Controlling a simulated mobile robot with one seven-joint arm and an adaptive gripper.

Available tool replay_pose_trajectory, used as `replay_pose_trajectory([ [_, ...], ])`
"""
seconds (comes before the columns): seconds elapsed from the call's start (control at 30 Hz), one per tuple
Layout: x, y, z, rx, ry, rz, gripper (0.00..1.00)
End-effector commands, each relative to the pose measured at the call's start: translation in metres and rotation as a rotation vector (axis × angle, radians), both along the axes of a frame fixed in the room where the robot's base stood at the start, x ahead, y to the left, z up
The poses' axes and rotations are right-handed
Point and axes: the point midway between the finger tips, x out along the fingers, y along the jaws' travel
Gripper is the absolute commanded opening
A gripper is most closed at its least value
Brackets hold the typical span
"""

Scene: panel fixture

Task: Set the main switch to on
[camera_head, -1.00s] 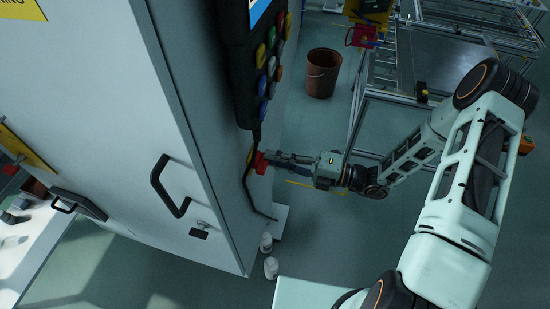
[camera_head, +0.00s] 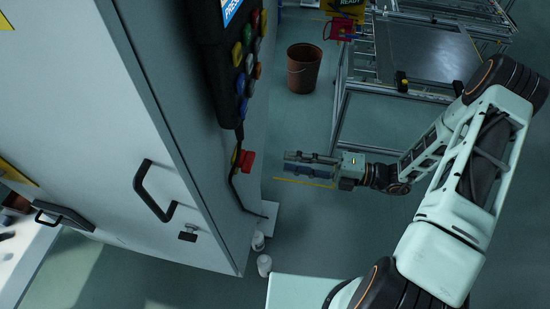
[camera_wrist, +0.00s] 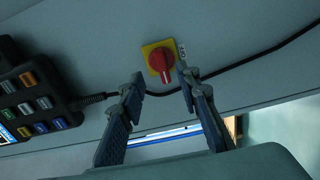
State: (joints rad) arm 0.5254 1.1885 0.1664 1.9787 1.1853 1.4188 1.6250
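The main switch (camera_head: 246,160) is a red rotary knob on a yellow plate, on the side face of the grey cabinet. In the wrist view the red knob (camera_wrist: 162,60) sits just beyond my fingertips, with a small white label beside it; its setting is too small to read surely. My gripper (camera_head: 286,163) is to the right of the switch in the head view, with a clear gap between them. In the wrist view my gripper (camera_wrist: 160,74) has its two fingers spread apart, with nothing between them.
A control pendant with coloured buttons (camera_head: 242,70) hangs above the switch, and its black cable (camera_wrist: 240,62) runs past the knob. A cabinet door handle (camera_head: 150,192) is at left. A brown bucket (camera_head: 304,68) and a metal frame table (camera_head: 425,55) stand behind.

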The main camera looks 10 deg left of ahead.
Motion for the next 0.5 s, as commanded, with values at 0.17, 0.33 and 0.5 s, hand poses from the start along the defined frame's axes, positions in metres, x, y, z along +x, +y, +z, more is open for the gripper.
replay_pose_trajectory([
  [0.17,-0.001,-0.021,0.0,0.0,0.001,-0.001,0.3],
  [0.33,-0.002,-0.026,0.0,0.001,0.001,0.0,0.3],
  [0.5,-0.002,-0.026,0.0,0.001,0.001,0.0,0.3],
])
